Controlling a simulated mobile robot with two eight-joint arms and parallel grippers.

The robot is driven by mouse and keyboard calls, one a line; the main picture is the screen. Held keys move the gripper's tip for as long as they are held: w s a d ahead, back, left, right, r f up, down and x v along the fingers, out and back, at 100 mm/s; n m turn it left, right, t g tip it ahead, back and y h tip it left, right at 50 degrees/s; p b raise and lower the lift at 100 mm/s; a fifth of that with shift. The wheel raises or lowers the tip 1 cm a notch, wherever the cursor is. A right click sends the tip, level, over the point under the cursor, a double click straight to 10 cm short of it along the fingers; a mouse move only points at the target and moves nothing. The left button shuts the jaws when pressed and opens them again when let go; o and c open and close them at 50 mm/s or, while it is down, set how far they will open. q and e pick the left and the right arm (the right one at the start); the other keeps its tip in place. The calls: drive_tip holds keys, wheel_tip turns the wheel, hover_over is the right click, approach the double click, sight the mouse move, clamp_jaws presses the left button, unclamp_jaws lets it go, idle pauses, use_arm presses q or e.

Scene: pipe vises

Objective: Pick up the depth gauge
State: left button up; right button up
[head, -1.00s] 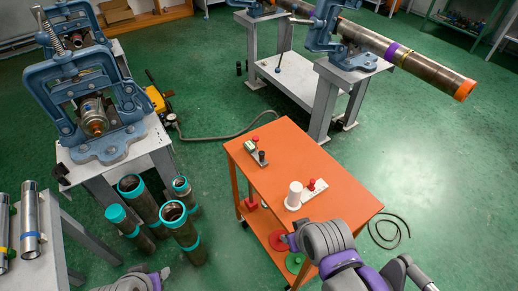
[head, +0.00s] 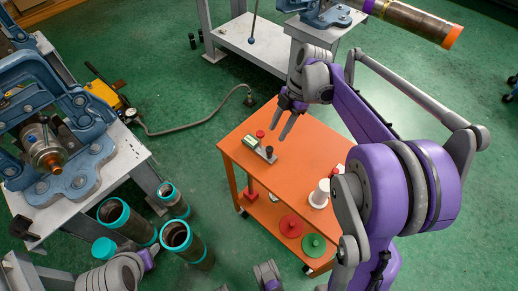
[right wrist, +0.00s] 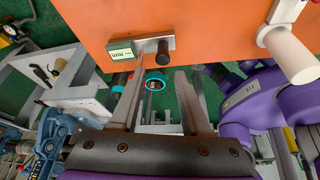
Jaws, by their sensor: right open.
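The depth gauge (head: 258,149), a small grey bar with a green-framed display and a dark knob, lies near the far left corner of the orange cart top. In the right wrist view its display (right wrist: 122,52) reads "mm", and the knob stands beside it. My right gripper (head: 279,132) is open and empty, above the cart close to the gauge. In the wrist view its two fingers (right wrist: 161,74) point toward the gauge, with the knob roughly in line with the gap. My left gripper (head: 150,258) is at the lower left, its jaws unclear.
A white cylinder (head: 320,193) stands farther right on the orange cart (head: 285,170). Red (head: 291,225) and green (head: 313,245) discs lie on its lower shelf. Teal-rimmed pipes (head: 184,243) stand left of the cart. A blue vise (head: 60,170) sits on a bench at left.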

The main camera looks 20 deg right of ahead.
sight(271, 148)
drive_tip(key=x, duration=0.9)
drive_tip(key=shift+s+f, duration=0.25)
drive_tip(key=shift+f, duration=0.15)
clamp_jaws()
idle(1.0)
